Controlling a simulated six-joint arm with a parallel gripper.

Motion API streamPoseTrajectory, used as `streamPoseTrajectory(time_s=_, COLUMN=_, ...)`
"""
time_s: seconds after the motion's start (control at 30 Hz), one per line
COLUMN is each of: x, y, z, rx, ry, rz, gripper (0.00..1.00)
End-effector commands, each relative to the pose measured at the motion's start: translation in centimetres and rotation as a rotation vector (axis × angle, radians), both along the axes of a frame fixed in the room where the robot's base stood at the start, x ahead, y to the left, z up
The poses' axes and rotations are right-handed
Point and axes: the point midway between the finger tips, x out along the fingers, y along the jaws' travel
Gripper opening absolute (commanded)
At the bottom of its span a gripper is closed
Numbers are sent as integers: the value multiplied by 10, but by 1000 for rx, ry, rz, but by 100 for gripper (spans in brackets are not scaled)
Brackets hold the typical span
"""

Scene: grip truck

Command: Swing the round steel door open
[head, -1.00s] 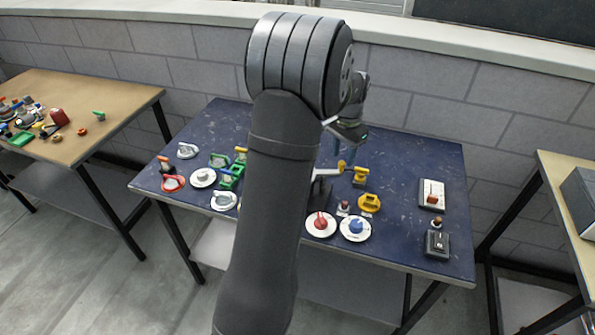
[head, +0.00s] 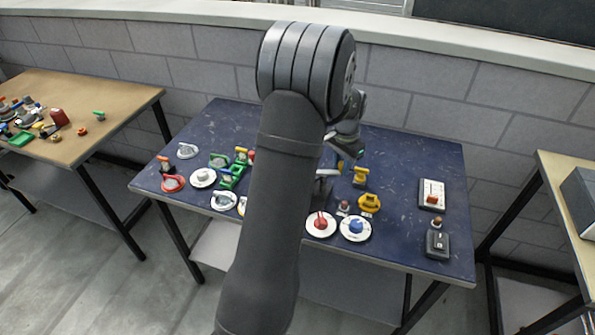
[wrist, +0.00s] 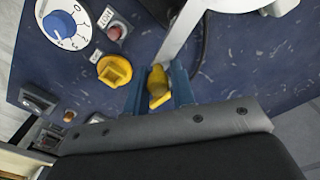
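My gripper (wrist: 158,95) has two blue fingers in the wrist view. They stand on either side of a yellow grip (wrist: 157,78), with no clear squeeze on it. The grip seems to sit at the end of a pale steel bar (wrist: 183,28). In the head view my gripper (head: 342,163) is low over the table behind my arm, and the yellow grip is mostly hidden. I cannot make out the round steel door whole; a pale metal part (wrist: 235,4) at the top edge of the wrist view may belong to it.
On the blue table (head: 400,160), a yellow knob (head: 369,203), an upright yellow piece (head: 360,176), a red dial (head: 320,224) and a blue dial (head: 356,228) stand close by. A white switch box (head: 432,195) is at right. The back right is clear.

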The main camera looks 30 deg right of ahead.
Motion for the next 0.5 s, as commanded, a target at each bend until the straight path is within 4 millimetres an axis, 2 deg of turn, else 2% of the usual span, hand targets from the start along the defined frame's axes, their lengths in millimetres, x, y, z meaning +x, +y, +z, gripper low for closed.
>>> streamPoseTrajectory(time_s=0.5, x=-9, y=5, z=0, rx=3, ry=4, rz=0, gripper=18)
